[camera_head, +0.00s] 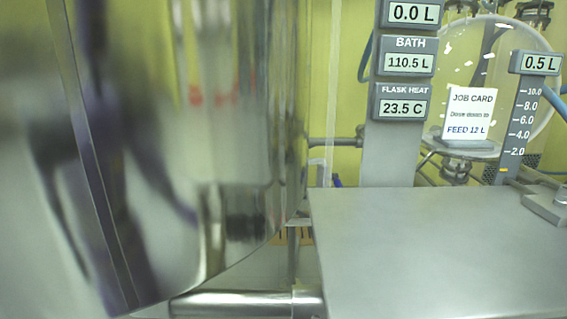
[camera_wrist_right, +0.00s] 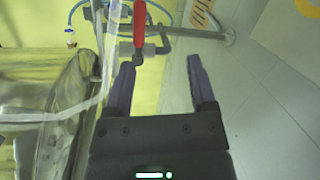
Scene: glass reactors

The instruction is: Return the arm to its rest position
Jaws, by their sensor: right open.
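My right gripper (camera_wrist_right: 160,62) shows in the right wrist view with its two dark fingers spread apart and nothing between them. A red valve handle (camera_wrist_right: 139,24) on a grey metal fitting lies just past the left fingertip; I cannot tell the gap in depth. Neither gripper shows in the head view, and my left gripper is in no view.
A large shiny steel vessel (camera_head: 215,130) fills the left of the head view. A grey bench top (camera_head: 430,255) is mostly bare. Behind it stand readouts (camera_head: 404,62), a job card (camera_head: 468,113) and a level scale (camera_head: 523,115). Pale floor (camera_wrist_right: 265,110) is clear.

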